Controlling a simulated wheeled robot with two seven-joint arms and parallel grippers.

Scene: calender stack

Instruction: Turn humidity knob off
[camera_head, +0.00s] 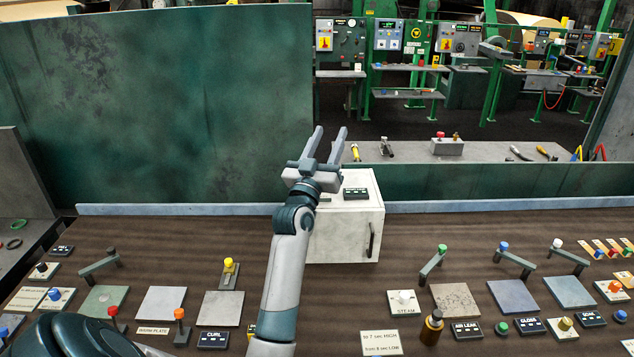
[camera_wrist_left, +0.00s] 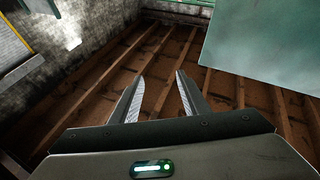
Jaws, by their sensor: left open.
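My left gripper (camera_head: 329,136) is open and empty, raised in the head view in front of the top of a white box (camera_head: 340,241). The box stands at the back of the brown console and has a dark handle on its front. A small dark label plate (camera_head: 356,192) sits on its top; I cannot read it surely. No humidity knob can be told for certain; my gripper and forearm cover part of the box. In the left wrist view the open fingers (camera_wrist_left: 160,77) have nothing between them. My right gripper is not in view.
The console (camera_head: 190,246) carries several levers, coloured knobs and plates, including a yellow-topped lever (camera_head: 229,272) and a STEAM knob (camera_head: 405,297). A brown bottle (camera_head: 432,328) stands front right. A tall green panel (camera_head: 170,105) rises behind on the left.

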